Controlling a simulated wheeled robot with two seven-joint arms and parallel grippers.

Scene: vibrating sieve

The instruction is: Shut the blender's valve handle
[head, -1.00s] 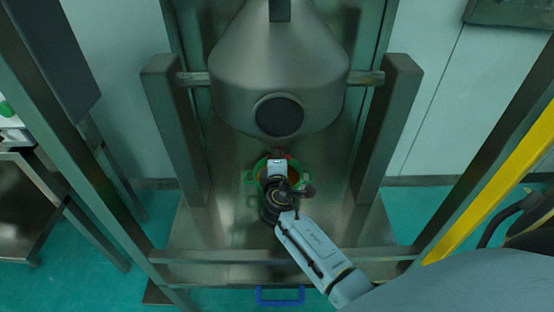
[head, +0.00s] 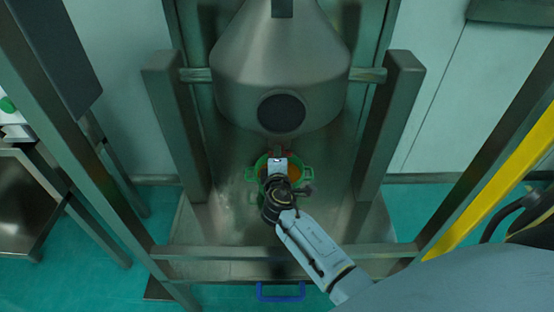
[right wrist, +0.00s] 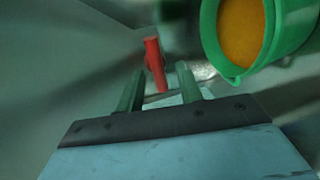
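The blender (head: 280,65) is a large grey metal vessel with a dark round port, in the upper middle of the head view. Its red valve handle (right wrist: 154,58) shows in the right wrist view as a short bar, ahead of my right gripper (right wrist: 157,82). The two dark green fingers are apart, and the lower end of the handle lies between them in the picture; I cannot tell whether they touch it. In the head view my right gripper (head: 277,160) is below the blender and mostly hides the handle. My left gripper is not in view.
A green pot (head: 306,172) with orange contents stands under the blender, close beside my right gripper. Grey uprights (head: 390,125) flank the blender. A metal rail (head: 210,253) crosses the front, with a blue handle (head: 281,297) below it.

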